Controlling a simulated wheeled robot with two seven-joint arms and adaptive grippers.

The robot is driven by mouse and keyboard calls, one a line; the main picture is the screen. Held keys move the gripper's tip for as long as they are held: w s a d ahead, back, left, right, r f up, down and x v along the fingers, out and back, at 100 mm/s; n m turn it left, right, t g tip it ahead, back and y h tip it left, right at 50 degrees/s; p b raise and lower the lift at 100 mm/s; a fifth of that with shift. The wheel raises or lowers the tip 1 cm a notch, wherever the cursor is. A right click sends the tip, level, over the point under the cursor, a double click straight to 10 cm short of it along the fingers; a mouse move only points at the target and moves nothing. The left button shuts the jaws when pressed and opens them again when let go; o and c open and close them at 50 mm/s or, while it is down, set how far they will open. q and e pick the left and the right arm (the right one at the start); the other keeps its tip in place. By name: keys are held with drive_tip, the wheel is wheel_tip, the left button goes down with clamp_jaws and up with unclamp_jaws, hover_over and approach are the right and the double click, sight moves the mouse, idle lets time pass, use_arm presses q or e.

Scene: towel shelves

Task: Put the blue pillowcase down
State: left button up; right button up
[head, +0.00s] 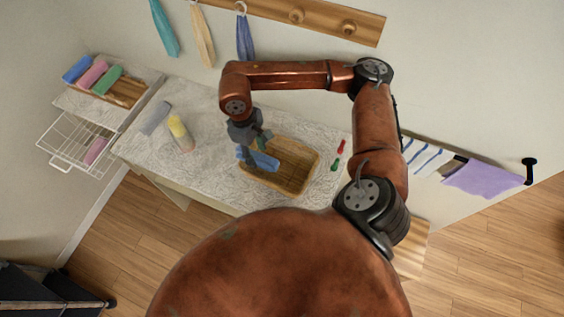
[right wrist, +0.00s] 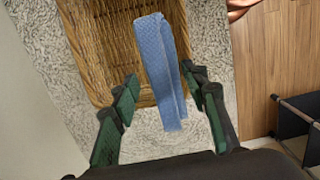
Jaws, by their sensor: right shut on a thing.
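The blue pillowcase (head: 265,161) is a narrow folded strip. It also shows in the right wrist view (right wrist: 160,65), with its near end between the fingers. My right gripper (head: 247,148) is shut on it, and its green-padded fingers show on both sides of the cloth in the right wrist view (right wrist: 160,95). The pillowcase is over the brown wicker basket (head: 292,187) on the counter. The basket also shows behind it in the right wrist view (right wrist: 100,45). I cannot tell whether the cloth touches the basket. My left gripper is not in view.
On the pale counter (head: 215,180) are a grey cloth (head: 155,118), a yellow-topped bottle (head: 180,133) and small red and green items (head: 340,147) right of the basket. Rolled towels (head: 92,73) and a wire drawer (head: 72,145) are at left. Cloths hang on wall hooks (head: 297,15).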

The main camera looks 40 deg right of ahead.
sight(271, 154)
drive_tip(key=d, duration=0.1)
drive_tip(key=s+d+f, duration=0.1)
drive_tip(key=s+d, duration=0.1)
drive_tip(key=d, duration=0.1)
drive_tip(key=shift+s+f+p, duration=0.2)
drive_tip(key=shift+f+p, duration=0.15)
drive_tip(key=shift+f, duration=0.05)
drive_tip(key=shift+s+d+f, duration=0.1)
drive_tip(key=shift+d+f, duration=0.15)
drive_tip(key=shift+f, duration=0.25)
drive_tip(key=shift+s+d+f, duration=0.1)
drive_tip(key=shift+d+f, duration=0.15)
drive_tip(key=shift+f, duration=0.2)
drive_tip(key=d+f, duration=0.1)
drive_tip(key=s+d+f, duration=0.1)
drive_tip(key=f, duration=0.1)
drive_tip(key=shift+d+f+p, duration=0.2)
drive_tip(key=shift+p, duration=0.15)
wheel_tip(271, 154, down, 3)
drive_tip(key=shift+s+d+f+p, duration=0.1)
drive_tip(key=shift+p, duration=0.3)
drive_tip(key=shift+f, duration=0.25)
drive_tip(key=o, duration=1.2)
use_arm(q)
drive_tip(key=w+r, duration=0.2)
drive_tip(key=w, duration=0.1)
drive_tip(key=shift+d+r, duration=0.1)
